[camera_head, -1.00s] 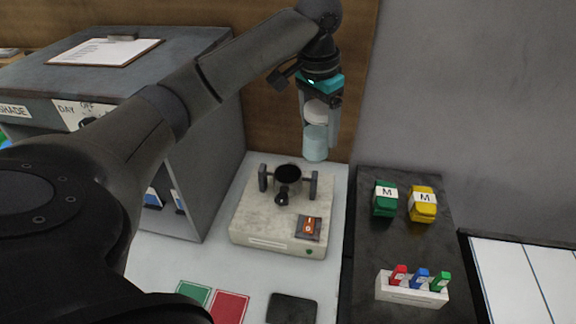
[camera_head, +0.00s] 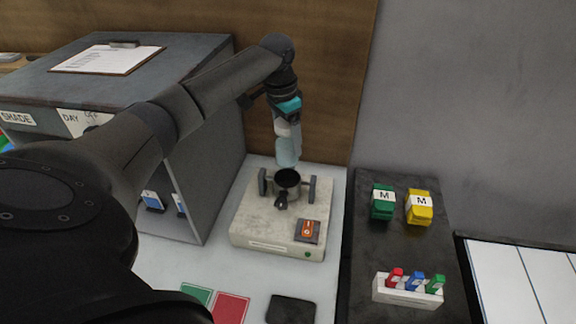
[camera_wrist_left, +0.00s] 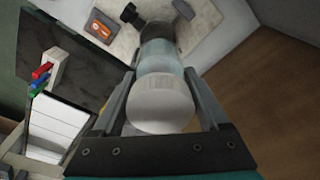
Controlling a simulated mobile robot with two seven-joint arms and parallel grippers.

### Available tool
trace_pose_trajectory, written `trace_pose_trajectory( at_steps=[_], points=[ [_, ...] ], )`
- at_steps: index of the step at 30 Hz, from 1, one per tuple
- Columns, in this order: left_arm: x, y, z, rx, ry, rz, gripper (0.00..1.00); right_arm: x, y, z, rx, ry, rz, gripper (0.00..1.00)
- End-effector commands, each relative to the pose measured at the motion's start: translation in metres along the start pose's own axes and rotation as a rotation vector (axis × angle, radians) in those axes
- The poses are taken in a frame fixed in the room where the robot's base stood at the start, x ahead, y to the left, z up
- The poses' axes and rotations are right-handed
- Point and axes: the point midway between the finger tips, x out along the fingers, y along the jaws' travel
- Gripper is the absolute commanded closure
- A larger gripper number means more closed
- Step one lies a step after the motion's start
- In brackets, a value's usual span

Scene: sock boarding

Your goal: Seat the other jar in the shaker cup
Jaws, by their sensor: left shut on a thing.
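My left gripper (camera_head: 287,128) is shut on a jar, which has a white lid and a pale blue translucent body (camera_head: 287,152). The jar hangs upright just above the dark shaker cup (camera_head: 287,182), its bottom near the cup's mouth. In the left wrist view, the jar's white lid (camera_wrist_left: 160,102) sits between the two fingers, and the cup (camera_wrist_left: 160,32) shows partly behind the jar. The cup stands between two grey posts on the pale shaker base (camera_head: 260,215), with a dark knob in front and an orange switch (camera_head: 308,230). My right gripper is not in view.
A grey cabinet (camera_head: 200,150) stands close to the left of the shaker. A green packet (camera_head: 383,202) and a yellow packet (camera_head: 419,207) lie on the dark mat at right, behind a white holder (camera_head: 405,292) with coloured clips. Green and red cards and a dark pad lie in front.

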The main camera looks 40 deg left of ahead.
Motion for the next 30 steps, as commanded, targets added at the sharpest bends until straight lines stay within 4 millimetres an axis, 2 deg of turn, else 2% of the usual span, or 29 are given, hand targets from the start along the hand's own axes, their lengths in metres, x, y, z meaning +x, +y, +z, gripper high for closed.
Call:
trace_pose_trajectory(
  at_steps=[1,3,6,14,20,30],
  points=[
    [0.015,0.001,0.003,-0.001,-0.004,0.002,0.89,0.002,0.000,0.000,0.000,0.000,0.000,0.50],
    [0.030,0.001,0.004,0.000,-0.002,0.001,0.89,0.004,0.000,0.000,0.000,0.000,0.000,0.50],
    [0.046,0.000,0.006,0.000,-0.001,-0.001,0.89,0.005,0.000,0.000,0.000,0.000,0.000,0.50],
    [0.065,0.001,0.008,0.000,0.000,0.000,0.89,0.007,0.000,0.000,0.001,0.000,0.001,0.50],
    [0.095,0.001,0.012,0.000,-0.001,0.001,0.89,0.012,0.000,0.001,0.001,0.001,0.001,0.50],
    [0.099,0.000,0.012,0.000,0.002,-0.001,0.89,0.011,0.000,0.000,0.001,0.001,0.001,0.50]
  ],
)
